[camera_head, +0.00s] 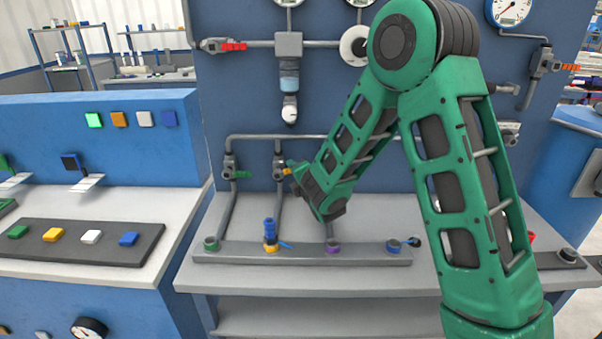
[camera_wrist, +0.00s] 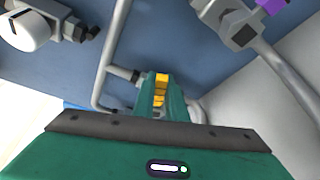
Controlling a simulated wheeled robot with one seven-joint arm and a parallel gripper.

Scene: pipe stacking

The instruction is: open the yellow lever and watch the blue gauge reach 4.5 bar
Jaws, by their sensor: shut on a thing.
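The yellow lever (camera_head: 262,179) is on a valve of the second vertical pipe on the blue panel. My gripper (camera_head: 289,170) is at this valve, with my arm reaching in from the right. In the wrist view my gripper (camera_wrist: 160,98) is shut on the yellow lever (camera_wrist: 161,80), which shows between the green fingers. A gauge (camera_head: 289,113) hangs under a blue-bowled unit on the panel.
A green-levered valve (camera_head: 230,172) stands just left. Below is a grey manifold bar (camera_head: 220,255) with coloured ports and an upright blue fitting (camera_head: 269,232). A red-levered valve (camera_head: 222,45) is higher up. A console (camera_head: 100,130) with coloured buttons is at left.

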